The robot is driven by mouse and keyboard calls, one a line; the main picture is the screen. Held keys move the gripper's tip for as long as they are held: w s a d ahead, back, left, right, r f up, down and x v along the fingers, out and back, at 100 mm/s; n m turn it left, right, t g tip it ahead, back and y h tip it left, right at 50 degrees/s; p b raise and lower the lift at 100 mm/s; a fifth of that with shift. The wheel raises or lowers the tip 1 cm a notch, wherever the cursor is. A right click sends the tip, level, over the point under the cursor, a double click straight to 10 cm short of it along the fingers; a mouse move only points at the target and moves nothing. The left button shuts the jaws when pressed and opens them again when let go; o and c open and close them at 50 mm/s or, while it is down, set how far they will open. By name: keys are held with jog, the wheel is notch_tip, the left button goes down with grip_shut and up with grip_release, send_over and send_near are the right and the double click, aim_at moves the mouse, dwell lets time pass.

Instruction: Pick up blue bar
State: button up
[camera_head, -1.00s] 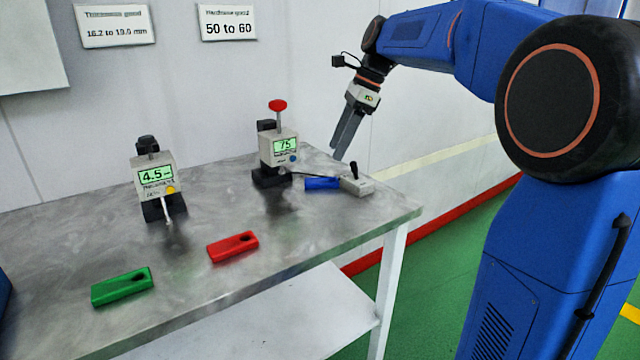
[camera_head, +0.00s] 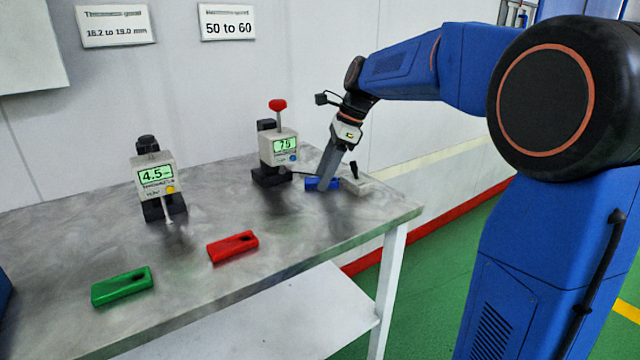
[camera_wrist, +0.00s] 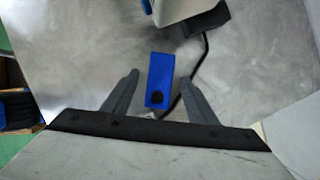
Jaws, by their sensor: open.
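The blue bar (camera_head: 312,184) lies flat on the metal table, near its right end. In the wrist view the blue bar (camera_wrist: 160,75) stands lengthwise, with a dark round hole at its near end. My gripper (camera_head: 326,184) points down at the bar, and its fingers cover part of it in the head view. In the wrist view my gripper (camera_wrist: 158,84) is open, with one finger on each side of the bar's near end and a gap on both sides. I cannot tell how far the fingertips are above the table.
A small grey device (camera_head: 357,185) with a black knob sits just right of the bar, and a black cable (camera_wrist: 201,62) runs close by. The hardness gauge (camera_head: 279,148) stands to the left. A red bar (camera_head: 232,247), a green bar (camera_head: 122,287) and the thickness gauge (camera_head: 158,180) are farther left.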

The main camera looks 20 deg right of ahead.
jog(key=c, duration=1.2)
jog(key=shift+o, duration=0.2)
jog(key=shift+r, duration=0.1)
notch_tip(320, 180, up, 18)
